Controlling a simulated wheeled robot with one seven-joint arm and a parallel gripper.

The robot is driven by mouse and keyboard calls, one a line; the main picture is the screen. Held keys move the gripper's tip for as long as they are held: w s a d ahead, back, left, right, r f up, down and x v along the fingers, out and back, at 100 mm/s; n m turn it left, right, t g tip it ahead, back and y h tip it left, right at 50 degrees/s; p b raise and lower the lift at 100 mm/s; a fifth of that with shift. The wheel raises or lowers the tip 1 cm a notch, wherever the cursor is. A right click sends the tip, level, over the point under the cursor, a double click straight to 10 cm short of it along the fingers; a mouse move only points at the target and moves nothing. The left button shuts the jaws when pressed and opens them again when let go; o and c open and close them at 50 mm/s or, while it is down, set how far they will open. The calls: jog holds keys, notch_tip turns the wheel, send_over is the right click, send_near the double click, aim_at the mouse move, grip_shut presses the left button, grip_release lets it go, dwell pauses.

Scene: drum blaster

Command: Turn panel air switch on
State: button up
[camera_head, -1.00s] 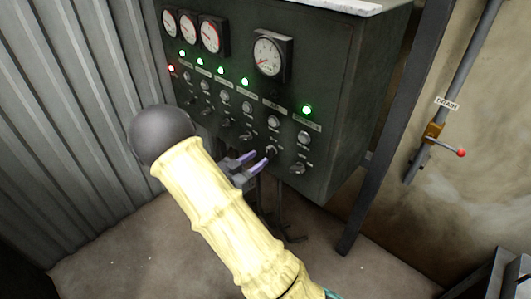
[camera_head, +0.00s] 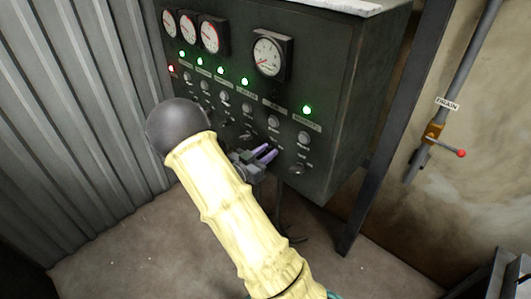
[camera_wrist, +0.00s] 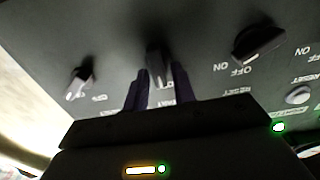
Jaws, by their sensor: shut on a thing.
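The dark green control panel (camera_head: 330,120) fills the upper middle of the head view, with a row of rotary switches along its lower front. My gripper (camera_head: 269,153) is at the panel face, at the second switch from the right. In the wrist view, my gripper (camera_wrist: 160,88) has its two purple fingers on either side of a switch knob (camera_wrist: 157,62) and is shut on it. The knob is mostly hidden in the head view. Its label is hidden, and its setting is unclear.
Neighbouring knobs stand close on both sides, one on the left (camera_wrist: 80,82) and one on the right (camera_wrist: 258,42) in the wrist view. Gauges (camera_head: 269,54) and lit green lamps (camera_head: 307,110) sit above. A drain pipe with a red-tipped valve handle (camera_head: 461,153) is on the right wall.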

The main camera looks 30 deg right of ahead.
jog(key=shift+f+m+b, duration=0.1)
jog(key=shift+m+b, duration=0.2)
jog(key=shift+b, duration=0.05)
jog(key=shift+s+d+f+m+b, duration=0.1)
jog(key=shift+s+m+b, duration=0.05)
jog(key=shift+m+b, duration=1.85)
jog(key=shift+s+f+m+b, duration=0.15)
jog(key=shift+s+m+b, duration=0.05)
jog(key=shift+m+b, duration=1.75)
jog(key=shift+s+d+f+m+b, duration=0.1)
jog(key=shift+s+m+b, duration=0.05)
jog(key=shift+m+b, duration=1.85)
jog(key=o, duration=0.7)
jog(key=shift+r, duration=0.1)
jog(key=shift+a, duration=0.2)
jog(key=p+v, duration=0.1)
jog(key=v, duration=1.6)
jog(key=shift+p, duration=0.35)
